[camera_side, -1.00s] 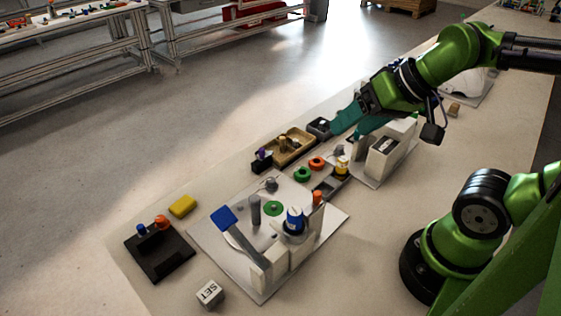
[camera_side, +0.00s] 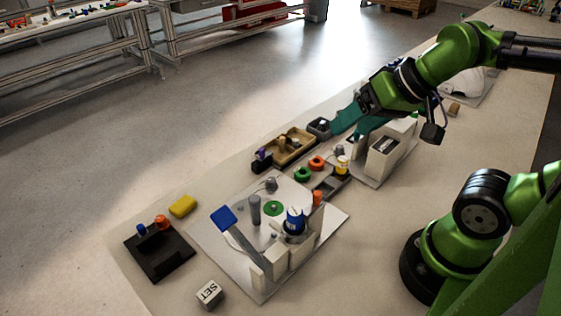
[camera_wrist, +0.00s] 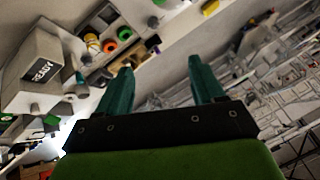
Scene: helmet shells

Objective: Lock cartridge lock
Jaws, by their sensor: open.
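My gripper (camera_side: 346,133) is open, its two teal fingers pointing down and left over the back of the right-hand fixture. In the wrist view the fingers of my gripper (camera_wrist: 162,62) are spread apart with nothing between them. The right-hand fixture has a pale box (camera_side: 383,158) with a dark top panel on a grey plate. In the wrist view a grey box (camera_wrist: 40,72) marked READY stands left of the fingers. I cannot tell which part is the cartridge lock; my fingers and wrist hide part of this fixture.
A tan tray (camera_side: 292,146), green ring (camera_side: 302,174), orange ring (camera_side: 316,162) and yellow-banded cylinder (camera_side: 342,165) lie left of the fixture. Another fixture plate (camera_side: 210,228) has a blue-ended lever (camera_side: 224,217). A SET block (camera_side: 209,293) and black stand (camera_side: 160,252) are at front left.

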